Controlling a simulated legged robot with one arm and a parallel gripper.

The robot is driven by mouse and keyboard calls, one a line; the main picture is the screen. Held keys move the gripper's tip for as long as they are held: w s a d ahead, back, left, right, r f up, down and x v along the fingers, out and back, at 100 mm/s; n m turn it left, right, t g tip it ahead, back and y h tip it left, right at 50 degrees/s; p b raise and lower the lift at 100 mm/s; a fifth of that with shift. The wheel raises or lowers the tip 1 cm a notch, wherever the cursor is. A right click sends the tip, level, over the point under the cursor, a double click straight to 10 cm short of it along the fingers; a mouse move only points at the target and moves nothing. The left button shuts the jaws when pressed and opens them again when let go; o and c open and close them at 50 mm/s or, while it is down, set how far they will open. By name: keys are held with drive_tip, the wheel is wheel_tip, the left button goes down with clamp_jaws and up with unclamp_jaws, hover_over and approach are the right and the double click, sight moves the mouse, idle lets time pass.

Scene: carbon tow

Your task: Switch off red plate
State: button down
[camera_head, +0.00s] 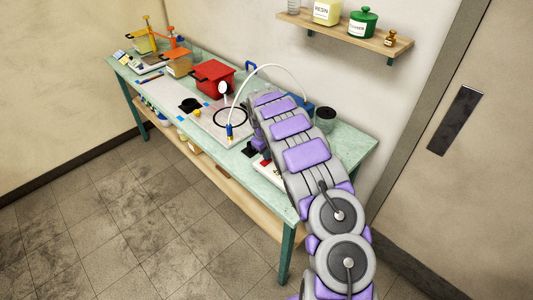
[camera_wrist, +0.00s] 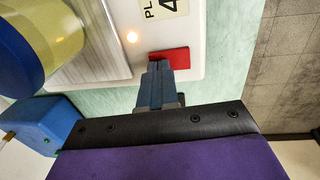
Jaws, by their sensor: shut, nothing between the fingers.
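A white panel (camera_wrist: 205,30) with a partly cut-off label starting "PL" and the number 4 fills the top of the wrist view. A flat red piece (camera_wrist: 178,58) sits at its lower edge, and a small light (camera_wrist: 132,38) glows left of it. My gripper (camera_wrist: 158,68) is shut and empty, its blue-grey fingertips overlapping the near side of the red piece; I cannot tell whether they press on it. In the head view a white unit with a red part (camera_head: 265,164) shows beside my arm, which hides my fingers.
A green bench (camera_head: 345,148) carries a red pot (camera_head: 213,78), scales (camera_head: 142,62) and a curved white tube (camera_head: 280,67). A dark cup (camera_head: 325,118) stands right of my arm. A blue block (camera_wrist: 45,125) and a yellow-and-blue container (camera_wrist: 45,35) lie left of my fingers.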

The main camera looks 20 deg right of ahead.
sight(261, 163)
drive_tip(key=shift+p, duration=0.55)
drive_tip(key=shift+f, duration=0.15)
drive_tip(key=shift+y, duration=0.3)
drive_tip(key=shift+a, duration=0.1)
drive_tip(key=shift+s+a, duration=0.15)
drive_tip(key=shift+a, duration=0.65)
drive_tip(key=shift+r, duration=0.2)
wheel_tip(261, 163, up, 13)
drive_tip(key=a+p, duration=0.1)
drive_tip(key=p, duration=0.2)
drive_tip(key=shift+s+r, duration=0.2)
drive_tip(key=shift+s, duration=0.05)
